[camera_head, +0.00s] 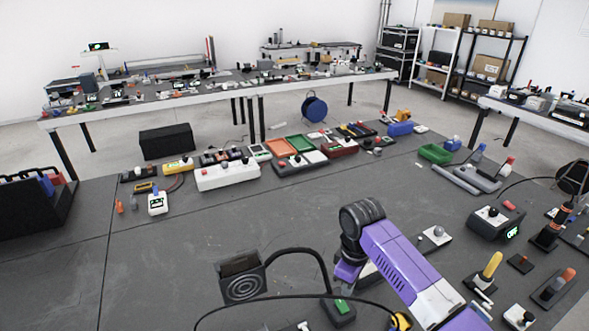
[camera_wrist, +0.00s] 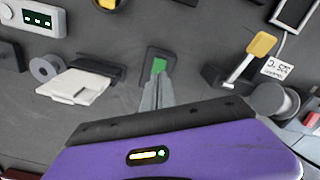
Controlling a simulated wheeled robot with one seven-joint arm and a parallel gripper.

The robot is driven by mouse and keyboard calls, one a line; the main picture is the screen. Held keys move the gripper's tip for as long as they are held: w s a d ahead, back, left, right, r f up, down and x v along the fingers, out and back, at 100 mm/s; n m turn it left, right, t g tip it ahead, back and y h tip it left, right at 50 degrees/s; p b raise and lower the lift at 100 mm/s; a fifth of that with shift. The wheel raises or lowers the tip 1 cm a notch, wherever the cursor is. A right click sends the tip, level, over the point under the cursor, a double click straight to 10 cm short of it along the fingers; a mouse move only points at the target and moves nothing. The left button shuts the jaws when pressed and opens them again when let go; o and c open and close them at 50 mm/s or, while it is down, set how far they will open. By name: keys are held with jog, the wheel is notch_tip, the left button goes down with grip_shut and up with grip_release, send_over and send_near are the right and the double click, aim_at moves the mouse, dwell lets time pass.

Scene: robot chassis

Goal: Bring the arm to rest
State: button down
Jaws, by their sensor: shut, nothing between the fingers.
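My arm is purple with a black joint and reaches in from the lower right of the head view. My gripper (camera_wrist: 158,84) points down, its two grey fingers together and empty. In the wrist view the fingertips overlap a small dark block with a green top (camera_wrist: 159,65). In the head view this block (camera_head: 341,307) shows just below the purple wrist housing (camera_head: 347,273). I cannot tell whether the fingertips touch it.
The grey table (camera_head: 180,260) is crowded on the right. A black speaker-like box (camera_head: 242,278) with a curved dark tube stands left of my arm. A yellow-handled switch (camera_head: 490,267) and a box reading OFF (camera_head: 495,222) stand right. The table's left middle is mostly clear.

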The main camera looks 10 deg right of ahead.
jog(key=w+a+r+m+t+y, duration=0.1)
jog(key=w+a+r+t, duration=0.15)
jog(key=w, duration=0.25)
jog(key=w+a+r+t+y, duration=0.1)
jog(key=w+a+r+t, duration=0.1)
jog(key=w+a+t, duration=0.15)
jog(key=s+a+r+m+t+y+b, duration=0.1)
jog(key=s+a+r+m+t+y, duration=0.3)
jog(key=a+t, duration=0.4)
jog(key=s+d+m+h+b, duration=0.1)
jog(key=s+d, duration=0.3)
jog(key=s, duration=1.2)
jog(key=s+d+m+h+b, duration=0.2)
jog(key=s+d, duration=0.3)
jog(key=s, duration=1.1)
jog(key=s+d+m+h+b, duration=0.1)
jog(key=s+d+h, duration=0.2)
jog(key=s, duration=1.3)
jog(key=shift+s+d+m+t, duration=0.15)
jog(key=shift+d+m+t, duration=0.2)
jog(key=shift+d, duration=0.7)
jog(key=shift+r, duration=0.1)
